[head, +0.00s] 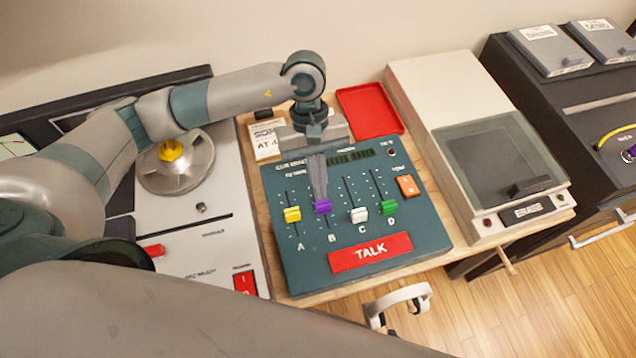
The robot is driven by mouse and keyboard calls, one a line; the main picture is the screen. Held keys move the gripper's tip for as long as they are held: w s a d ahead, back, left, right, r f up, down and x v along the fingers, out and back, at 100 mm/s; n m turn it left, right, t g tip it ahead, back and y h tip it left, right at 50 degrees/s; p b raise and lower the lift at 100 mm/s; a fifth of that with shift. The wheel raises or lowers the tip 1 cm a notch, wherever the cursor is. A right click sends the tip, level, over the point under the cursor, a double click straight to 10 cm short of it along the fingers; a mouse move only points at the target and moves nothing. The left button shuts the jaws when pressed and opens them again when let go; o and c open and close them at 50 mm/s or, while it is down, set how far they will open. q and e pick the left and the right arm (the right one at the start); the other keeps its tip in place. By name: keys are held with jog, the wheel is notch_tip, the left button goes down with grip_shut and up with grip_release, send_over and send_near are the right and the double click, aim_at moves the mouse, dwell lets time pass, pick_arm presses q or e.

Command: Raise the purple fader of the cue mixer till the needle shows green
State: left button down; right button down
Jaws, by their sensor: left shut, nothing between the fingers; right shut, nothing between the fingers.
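The cue mixer (300,262) is a dark teal panel on the wooden bench, with several vertical faders. The purple fader (323,207) is in column B, low in its slot, between the yellow fader (292,214) and the white fader (358,215). My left gripper (319,196) points down at the purple fader from its far side, shut and empty. The fingertips are at or just above the cap; I cannot tell whether they touch. The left hand hides part of the mixer's top. I cannot make out a needle reading. My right gripper is not in view.
The green fader (388,208) stands in column D, near an orange switch (408,185) and the red TALK button (370,252). A red tray (368,110) lies behind the mixer. A lidded cream unit (435,90) stands right, a grey deck (222,190) left.

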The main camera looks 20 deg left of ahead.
pick_arm(q)
jog(key=shift+s, duration=0.2)
jog(key=shift+d, duration=0.1)
pick_arm(e)
jog(key=shift+w+a+r+t, duration=0.15)
jog(key=shift+w+a+r, duration=0.05)
jog(key=shift+w, duration=0.25)
jog(key=shift+w+a+r+t, duration=0.15)
jog(key=shift+w+a+r, duration=0.05)
jog(key=shift+w, duration=0.25)
pick_arm(q)
jog(key=shift+r, duration=0.1)
